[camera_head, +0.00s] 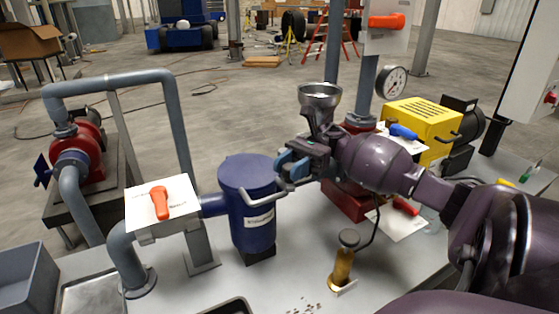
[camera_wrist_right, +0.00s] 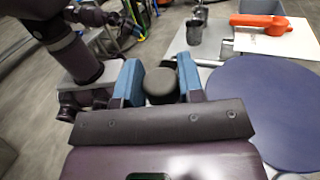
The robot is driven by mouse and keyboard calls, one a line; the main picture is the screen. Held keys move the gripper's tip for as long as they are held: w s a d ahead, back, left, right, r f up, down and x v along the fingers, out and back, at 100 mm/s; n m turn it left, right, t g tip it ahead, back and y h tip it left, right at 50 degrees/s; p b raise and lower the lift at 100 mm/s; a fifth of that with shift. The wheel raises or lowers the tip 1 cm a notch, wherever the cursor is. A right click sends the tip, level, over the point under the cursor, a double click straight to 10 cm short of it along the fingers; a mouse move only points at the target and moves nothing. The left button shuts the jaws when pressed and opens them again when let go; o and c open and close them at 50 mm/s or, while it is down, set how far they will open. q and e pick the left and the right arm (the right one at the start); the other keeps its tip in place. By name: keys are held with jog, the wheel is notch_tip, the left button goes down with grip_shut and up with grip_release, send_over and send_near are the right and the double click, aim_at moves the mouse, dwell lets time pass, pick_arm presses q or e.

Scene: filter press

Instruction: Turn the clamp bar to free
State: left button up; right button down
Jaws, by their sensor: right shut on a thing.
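The blue filter vessel (camera_head: 250,210) stands upright on the bench with its flat lid on, and its lid fills the right of the right wrist view (camera_wrist_right: 270,110). A thin grey clamp bar (camera_head: 262,198) runs from the vessel's front rim to the right, up to my right gripper (camera_head: 290,167). In the right wrist view, the blue fingers of that gripper (camera_wrist_right: 160,82) are shut around a dark round knob (camera_wrist_right: 160,84). The bar under the knob is hidden there. My left gripper (camera_wrist_right: 134,28) shows small and unclear at the top left of that view.
An orange valve handle (camera_head: 159,203) on a white plate is left of the vessel. A brass cylinder with a dark knob (camera_head: 343,262) stands at the front right. A steel funnel cup (camera_head: 320,105) is behind my right gripper. A grey bin (camera_head: 25,280) is at far left.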

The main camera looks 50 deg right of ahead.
jog(key=shift+s+d, duration=0.1)
dwell(0.3)
jog(key=c, duration=0.7)
grip_release()
jog(key=shift+c, duration=0.2)
jog(key=shift+d, duration=0.1)
jog(key=d, duration=0.7)
jog(key=shift+d+b, duration=0.15)
jog(key=shift+b, duration=0.25)
